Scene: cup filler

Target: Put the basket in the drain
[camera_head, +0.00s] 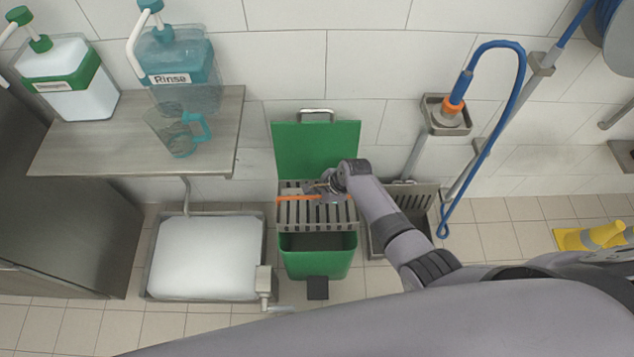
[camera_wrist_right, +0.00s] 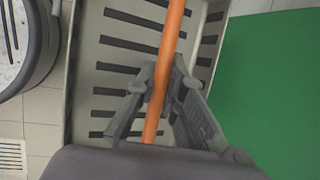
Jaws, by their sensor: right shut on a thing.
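The basket (camera_head: 290,212) is a grey slotted box with an orange handle. It is at the open green bin, across the bin's back part; I cannot tell how far above the bin it is. My right gripper (camera_head: 322,188) is shut on the orange handle. In the right wrist view the gripper (camera_wrist_right: 160,85) has its fingers on either side of the handle (camera_wrist_right: 172,35), with the slotted basket (camera_wrist_right: 115,50) behind. The drain (camera_head: 416,200) is a grey metal floor fixture right of the bin, partly hidden by my right arm. My left gripper is not seen.
The green bin (camera_head: 318,262) has its lid (camera_head: 315,148) raised against the wall. A white-topped floor unit (camera_head: 205,256) stands left of it. A blue hose (camera_head: 520,75) hangs right of the drain. A yellow object (camera_head: 585,237) lies at the far right. A shelf (camera_head: 90,145) holds bottles and a jug.

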